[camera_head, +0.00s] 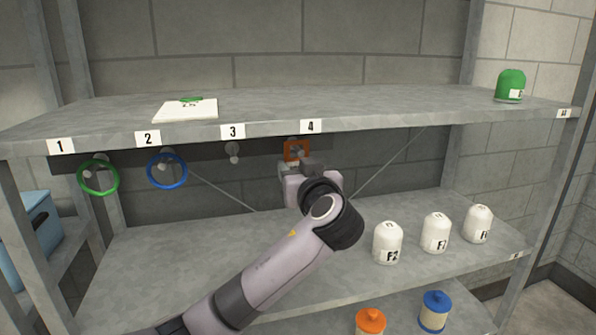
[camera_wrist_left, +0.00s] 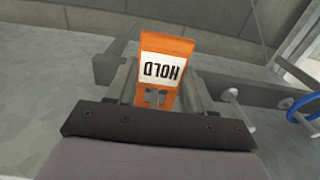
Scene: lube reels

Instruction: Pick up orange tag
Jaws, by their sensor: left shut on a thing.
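The orange tag (camera_head: 296,146) is at peg position 4, just under the upper shelf's front edge. In the left wrist view the orange tag (camera_wrist_left: 165,45) has a white label reading HOLD, upside down in the picture. My left gripper (camera_head: 297,164) is at the tag's lower part and shut on it; the fingers (camera_wrist_left: 158,92) lie on both sides of it. Whether the tag still hangs on a peg is hidden. My right gripper is not in view.
A green ring (camera_head: 82,185) and a blue ring (camera_head: 150,177) hang at the left; peg 3 (camera_head: 233,150) is bare. The upper shelf edge (camera_head: 270,130) is close above my gripper. White canisters (camera_head: 388,243) stand on the lower shelf (camera_head: 160,255), whose left part is clear.

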